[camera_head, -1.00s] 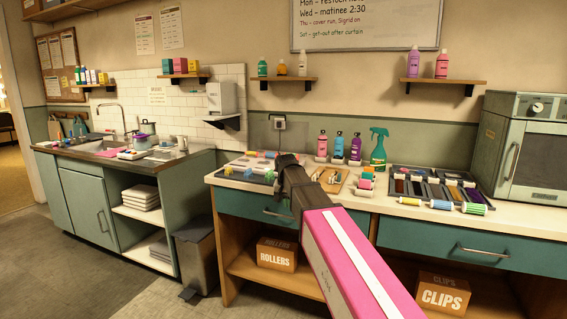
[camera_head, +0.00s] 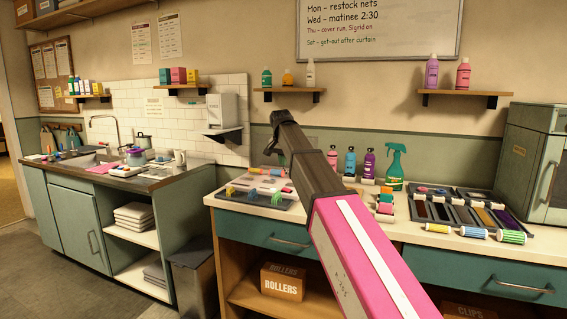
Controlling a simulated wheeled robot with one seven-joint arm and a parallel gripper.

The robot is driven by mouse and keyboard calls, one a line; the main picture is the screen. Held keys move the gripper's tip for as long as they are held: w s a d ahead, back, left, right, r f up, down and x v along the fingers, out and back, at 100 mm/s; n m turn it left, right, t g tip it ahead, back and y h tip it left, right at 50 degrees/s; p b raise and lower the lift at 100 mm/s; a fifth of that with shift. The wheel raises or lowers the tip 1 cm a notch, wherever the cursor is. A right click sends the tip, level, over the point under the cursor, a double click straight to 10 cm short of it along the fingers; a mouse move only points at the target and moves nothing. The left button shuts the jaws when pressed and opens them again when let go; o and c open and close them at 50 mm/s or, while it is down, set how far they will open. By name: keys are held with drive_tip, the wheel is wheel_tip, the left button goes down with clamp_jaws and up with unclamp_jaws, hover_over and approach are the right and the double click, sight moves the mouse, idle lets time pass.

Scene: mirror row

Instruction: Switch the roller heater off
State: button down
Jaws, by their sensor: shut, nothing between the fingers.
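My gripper (camera_head: 276,161) is at the end of my dark and pink arm, in the middle of the head view. It is shut and empty, in front of the wall over the left part of the worktop. A pale, low unit with coloured rollers (camera_head: 264,171) lies behind and below it, partly covered by my arm. It may be the roller heater, but I cannot make out a switch or lamp on it. The wall socket behind the worktop is hidden by my arm.
A dark tray with coloured clips (camera_head: 256,203) lies at the worktop's front left. Bottles (camera_head: 350,161), a green spray bottle (camera_head: 395,168) and loose rollers (camera_head: 384,208) stand to the right. A shelf (camera_head: 290,91) with small bottles juts out above my gripper.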

sight(283, 189)
drive_tip(key=x, duration=1)
drive_tip(key=shift+s+a+f, duration=0.1)
drive_tip(key=shift+s+a, duration=0.15)
drive_tip(key=shift+s, duration=0.05)
drive_tip(key=shift+a+f, duration=0.15)
drive_tip(key=shift+f, duration=0.45)
